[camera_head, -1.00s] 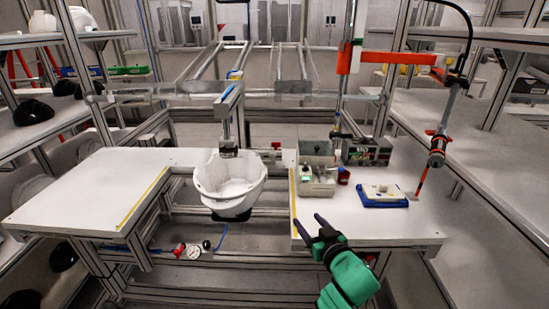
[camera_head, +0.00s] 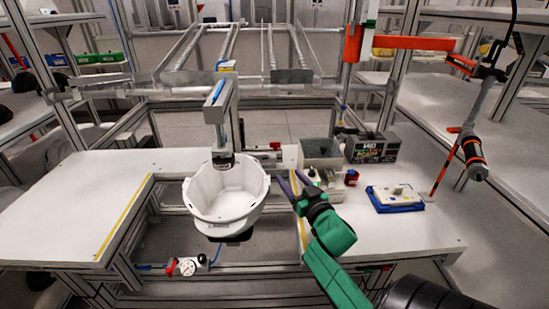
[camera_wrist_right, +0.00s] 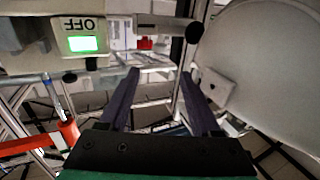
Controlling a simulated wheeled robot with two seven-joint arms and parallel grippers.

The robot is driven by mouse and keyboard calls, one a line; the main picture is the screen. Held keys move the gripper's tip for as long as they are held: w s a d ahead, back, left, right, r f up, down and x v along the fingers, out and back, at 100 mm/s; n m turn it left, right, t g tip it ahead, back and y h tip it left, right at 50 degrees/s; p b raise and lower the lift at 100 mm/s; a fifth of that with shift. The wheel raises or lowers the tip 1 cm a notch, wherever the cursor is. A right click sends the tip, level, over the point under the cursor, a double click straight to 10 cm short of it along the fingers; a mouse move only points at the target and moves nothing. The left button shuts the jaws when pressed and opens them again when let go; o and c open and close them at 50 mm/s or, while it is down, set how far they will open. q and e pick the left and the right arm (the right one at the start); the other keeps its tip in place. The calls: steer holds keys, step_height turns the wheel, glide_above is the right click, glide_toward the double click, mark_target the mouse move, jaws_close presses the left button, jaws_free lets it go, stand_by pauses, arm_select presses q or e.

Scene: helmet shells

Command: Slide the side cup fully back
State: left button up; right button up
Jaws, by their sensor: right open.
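A white helmet shell (camera_head: 225,200) hangs open side up from a clamp arm (camera_head: 220,120) between the two table wings. A dark part shows under its front. In the right wrist view the shell's pale wall (camera_wrist_right: 265,70) fills the right side, with a small white block (camera_wrist_right: 217,88) on it and a black round knob (camera_wrist_right: 194,32) near its edge. I cannot tell for sure which part is the side cup. My right gripper (camera_head: 290,183) is open and empty, just right of the shell; its fingers (camera_wrist_right: 155,80) are apart, without visible contact. My left gripper is out of view.
Right of my gripper stand grey bins (camera_head: 320,153) and a box with a green-lit OFF display (camera_wrist_right: 82,43). A blue tray (camera_head: 395,198) lies farther right. A gauge (camera_head: 187,267) sits below the shell. The left table wing (camera_head: 75,205) is clear.

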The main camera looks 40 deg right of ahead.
mark_target(274, 159)
steer(key=x, duration=1)
steer(key=shift+w+f, duration=0.15)
steer(key=shift+w, duration=0.25)
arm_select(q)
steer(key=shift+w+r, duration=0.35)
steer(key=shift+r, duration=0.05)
arm_select(e)
jaws_close()
